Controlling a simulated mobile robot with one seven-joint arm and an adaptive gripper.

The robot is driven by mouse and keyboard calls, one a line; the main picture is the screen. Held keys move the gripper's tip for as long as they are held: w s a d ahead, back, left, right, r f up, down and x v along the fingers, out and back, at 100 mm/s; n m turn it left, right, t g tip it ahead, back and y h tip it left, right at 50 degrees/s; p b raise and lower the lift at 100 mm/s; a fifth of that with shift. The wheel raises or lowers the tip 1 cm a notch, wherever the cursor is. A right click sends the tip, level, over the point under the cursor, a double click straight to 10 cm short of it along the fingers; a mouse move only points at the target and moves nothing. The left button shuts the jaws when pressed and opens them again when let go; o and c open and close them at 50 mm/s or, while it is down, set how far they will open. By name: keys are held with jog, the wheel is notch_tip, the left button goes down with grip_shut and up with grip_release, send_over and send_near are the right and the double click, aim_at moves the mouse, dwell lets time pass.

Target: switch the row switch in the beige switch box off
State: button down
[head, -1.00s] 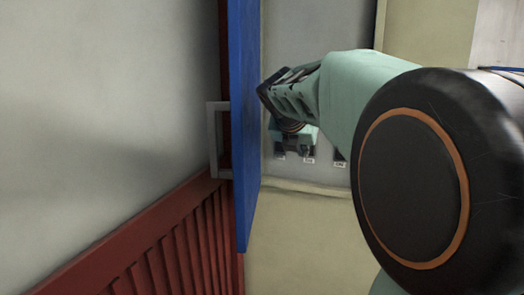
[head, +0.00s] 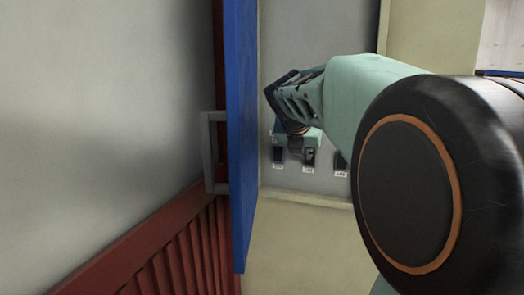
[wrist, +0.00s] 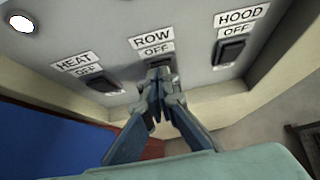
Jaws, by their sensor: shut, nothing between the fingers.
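The beige switch box (head: 300,199) stands open, with a grey panel inside. The row switch (head: 309,157) is the middle of three dark rocker switches on it. In the wrist view its labels (wrist: 154,42) read ROW and OFF, and my fingertips hide most of the switch. My gripper (wrist: 158,74) is shut and empty, with its fingertips in front of the row switch. I cannot tell whether they touch it or which way the rocker is tilted. In the head view my gripper (head: 297,146) is just above and left of the row switch.
The blue door (head: 241,140) stands open on the left. The box's lower rim runs just below the switches.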

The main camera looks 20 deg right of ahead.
jog(key=shift+w+d+r, duration=0.15)
jog(key=shift+w, duration=0.05)
jog(key=shift+r, duration=0.1)
jog(key=shift+r+p, duration=0.65)
jog(key=shift+p, duration=0.4)
